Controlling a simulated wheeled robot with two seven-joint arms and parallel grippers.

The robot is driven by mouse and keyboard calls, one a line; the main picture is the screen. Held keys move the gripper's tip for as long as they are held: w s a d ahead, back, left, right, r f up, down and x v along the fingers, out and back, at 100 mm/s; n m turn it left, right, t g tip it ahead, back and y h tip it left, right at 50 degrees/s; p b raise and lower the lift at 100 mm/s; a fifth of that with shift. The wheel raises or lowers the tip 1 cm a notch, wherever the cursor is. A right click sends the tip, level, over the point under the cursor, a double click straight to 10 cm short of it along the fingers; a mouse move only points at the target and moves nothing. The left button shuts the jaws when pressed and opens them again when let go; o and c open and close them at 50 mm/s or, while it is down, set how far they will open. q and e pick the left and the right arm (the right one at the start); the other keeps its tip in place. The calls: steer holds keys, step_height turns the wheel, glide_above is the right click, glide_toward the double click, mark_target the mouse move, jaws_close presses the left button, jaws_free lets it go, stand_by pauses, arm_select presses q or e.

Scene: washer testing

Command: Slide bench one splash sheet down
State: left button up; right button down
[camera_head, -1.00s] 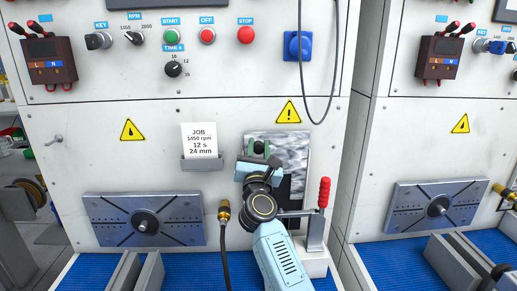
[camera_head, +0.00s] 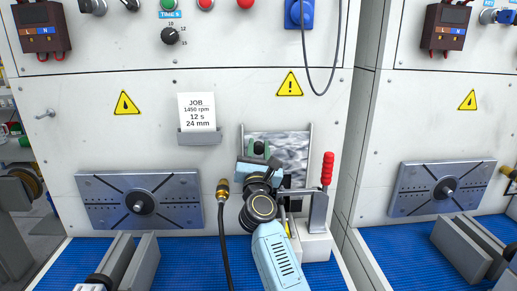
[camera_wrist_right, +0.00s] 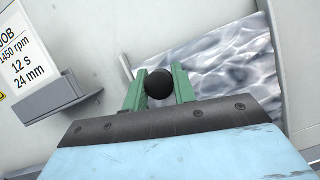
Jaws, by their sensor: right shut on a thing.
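The splash sheet (camera_head: 285,150) of bench one is a mottled grey, see-through-looking panel standing between two thin upright rails on the white front. It also fills the upper right of the right wrist view (camera_wrist_right: 215,60). My right gripper (camera_head: 258,152) is at the sheet's upper left part. In the right wrist view its green fingers (camera_wrist_right: 159,88) are shut on a round black knob (camera_wrist_right: 158,84) in front of the sheet. The sheet's lower part is partly hidden by my right wrist. My left gripper is not in view.
A toggle clamp with a red handle (camera_head: 327,168) stands close right of my wrist. A black hose with a brass fitting (camera_head: 223,187) hangs to its left. The job card holder (camera_head: 200,138) and a slotted plate (camera_head: 105,207) are further left. Blue matting (camera_head: 190,265) covers the bench.

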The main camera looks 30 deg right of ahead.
step_height(320, 180, down, 5)
steer(key=b, duration=0.3)
steer(key=c, duration=1.2)
jaws_free()
steer(key=shift+o, duration=0.4)
steer(key=shift+r, duration=0.1)
steer(key=shift+s, duration=0.1)
